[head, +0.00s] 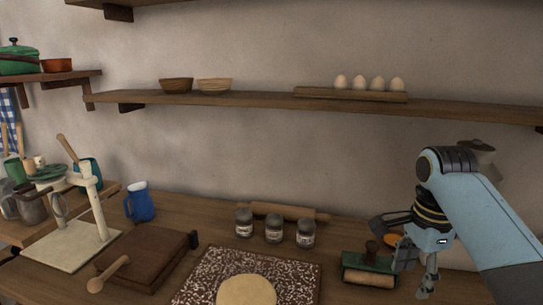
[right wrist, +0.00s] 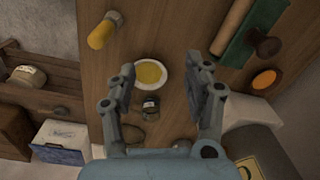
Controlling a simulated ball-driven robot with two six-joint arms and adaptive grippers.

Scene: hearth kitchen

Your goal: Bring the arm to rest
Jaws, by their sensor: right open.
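My right arm comes in from the right in the head view, bent over the counter. Its gripper (head: 412,278) points down beside a green board with a pale roller. In the right wrist view the same gripper (right wrist: 165,85) is open, its two fingers apart with nothing held between them. A white dish with yellow contents (right wrist: 150,74) and a small dark-lidded jar (right wrist: 150,107) lie beyond the fingers, apart from them. My left gripper is not in view.
A green board (head: 370,265), three jars (head: 275,231), a rolling pin (head: 290,212) and dough (head: 246,291) on a speckled mat (head: 205,285) occupy the counter. A blue mug (head: 140,202) stands left. A shelf (head: 240,101) runs along the wall above.

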